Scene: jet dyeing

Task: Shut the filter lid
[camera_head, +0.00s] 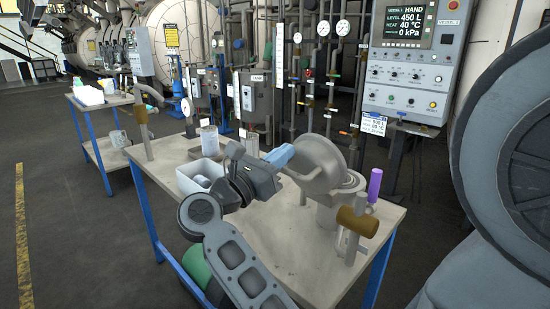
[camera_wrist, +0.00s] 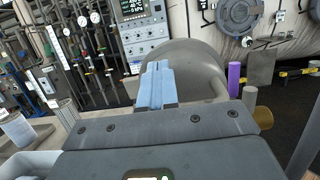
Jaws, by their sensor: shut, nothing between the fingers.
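The filter lid (camera_head: 318,160) is a round, domed grey-metal disc. It stands tilted up and open above the filter body (camera_head: 330,212), whose round mouth (camera_head: 350,181) shows to the right of the lid. My gripper (camera_head: 279,156) has blue fingers, shut and empty, with the tips close to the lid's left side; I cannot tell whether they touch it. In the wrist view the shut fingers (camera_wrist: 157,85) lie in front of the lid (camera_wrist: 192,68), which fills the middle. The gripper hides the filter's mouth there.
The filter stands on a workbench (camera_head: 290,250) with blue legs. A white bin (camera_head: 198,176) and a jar (camera_head: 209,141) are at left, a purple cylinder (camera_head: 375,185) at right. A brown-handled valve (camera_head: 357,222) sticks out in front. A control panel (camera_head: 408,70) stands behind.

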